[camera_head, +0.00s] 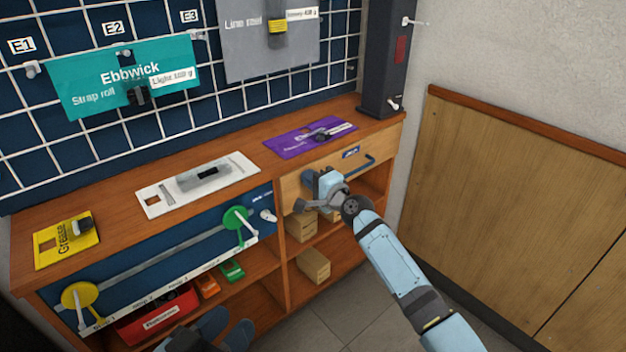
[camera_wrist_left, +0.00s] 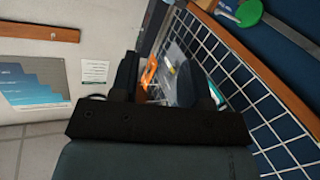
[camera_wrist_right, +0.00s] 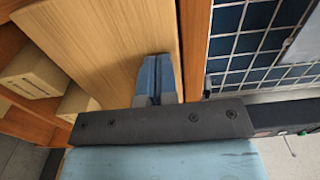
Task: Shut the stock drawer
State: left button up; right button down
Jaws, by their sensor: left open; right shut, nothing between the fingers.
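My left gripper (camera_wrist_left: 160,78) is open and empty, away from the drawer.
A purple mat (camera_head: 290,146) and white plate (camera_head: 240,168) lie on top. Left of the drawer, a blue panel has green (camera_head: 236,218) and yellow (camera_head: 80,294) knobs. Floor at right is clear.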

pick_arm(q)
jog(key=shift+r, duration=0.1)
pick_arm(e)
jog(key=shift+w+r, duration=0.1)
jog(key=shift+r, duration=0.35)
pick_arm(q)
notch_tip(320, 180, up, 6)
jog(key=t+p, duration=0.2)
jog(key=p, duration=0.2)
jog(key=shift+w+a+n+t, duration=0.15)
jog(key=shift+a+n+t, duration=0.2)
jog(key=shift+n+t, duration=0.05)
pick_arm(e)
jog(key=v, duration=1.4)
jog(key=shift+f, duration=0.4)
